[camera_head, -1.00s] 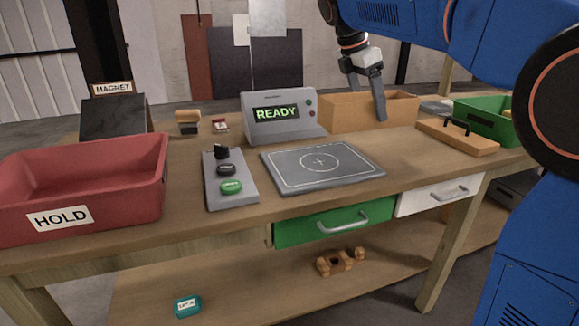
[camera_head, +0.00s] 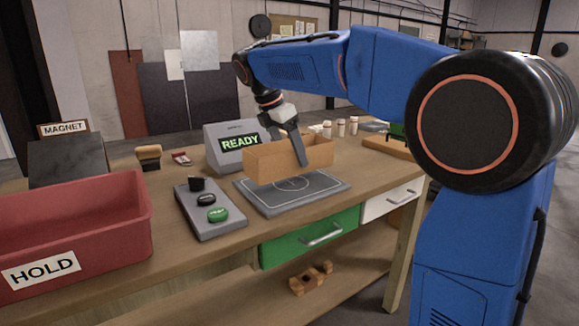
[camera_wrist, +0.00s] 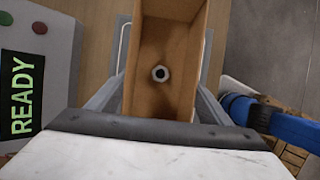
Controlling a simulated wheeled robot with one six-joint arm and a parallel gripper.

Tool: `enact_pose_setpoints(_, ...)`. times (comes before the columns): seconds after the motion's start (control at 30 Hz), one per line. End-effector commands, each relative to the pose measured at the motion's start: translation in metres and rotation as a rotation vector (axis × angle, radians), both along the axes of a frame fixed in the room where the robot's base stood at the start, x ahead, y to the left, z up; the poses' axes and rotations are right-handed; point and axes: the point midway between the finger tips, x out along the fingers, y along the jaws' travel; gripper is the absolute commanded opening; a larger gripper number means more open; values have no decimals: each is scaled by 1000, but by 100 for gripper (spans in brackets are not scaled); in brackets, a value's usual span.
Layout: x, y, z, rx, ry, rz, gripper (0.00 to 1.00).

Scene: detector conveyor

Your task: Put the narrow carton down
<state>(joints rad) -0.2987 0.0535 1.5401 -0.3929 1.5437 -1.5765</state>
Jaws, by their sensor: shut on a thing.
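The narrow carton (camera_head: 268,166) is a long, open-topped, orange-brown box. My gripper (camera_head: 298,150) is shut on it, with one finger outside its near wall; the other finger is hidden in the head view. The carton is upright over the back part of the grey plate (camera_head: 318,191), which has a white outline and cross mark. I cannot tell whether its base touches the plate.
The READY display (camera_head: 222,143) stands close behind the carton at left. A button panel (camera_head: 208,222) is left of the plate, and the red HOLD bin (camera_head: 130,245) is further left.

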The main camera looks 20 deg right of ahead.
Motion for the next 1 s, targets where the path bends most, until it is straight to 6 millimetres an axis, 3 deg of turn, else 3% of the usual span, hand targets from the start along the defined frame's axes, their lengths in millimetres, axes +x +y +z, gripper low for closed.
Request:
enact_pose_setpoints(0.33, 0, 0, -39, 0, 1, 1, 50)
enact_pose_setpoints(0.73, 0, 0, -43, 0, 0, 0, 50)
enact_pose_setpoints(0.77, 0, 0, -43, 0, 0, 0, 80)
enact_pose_setpoints(0.8, 0, 0, -43, 0, 0, 0, 90)
enact_pose_setpoints(1.0, 0, 0, -43, 0, 0, 0, 92)
